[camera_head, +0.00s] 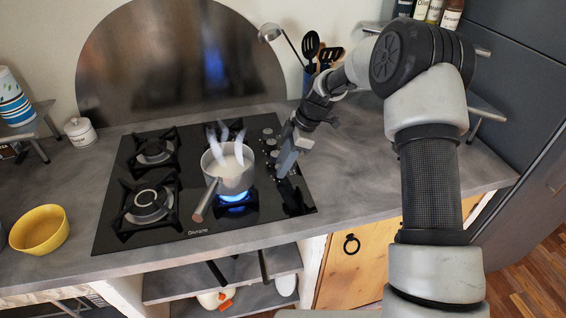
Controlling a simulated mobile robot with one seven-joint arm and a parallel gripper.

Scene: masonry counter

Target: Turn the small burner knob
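The black gas cooktop (190,222) is set in the grey counter. Its column of small round knobs (268,142) runs along the right side, and the lower ones are partly hidden by my gripper. My gripper (284,170) points down at the lower knobs, close to or touching one; I cannot tell which. Whether its fingers are apart or closed does not show. A blue flame (233,197) burns under a metal saucepan (231,177) with pale contents and steam above it, on the right side of the cooktop.
A yellow bowl (40,230) and a white lidded jar (80,131) stand at left. A utensil holder (307,82) stands behind my arm. The counter right of the cooktop is clear.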

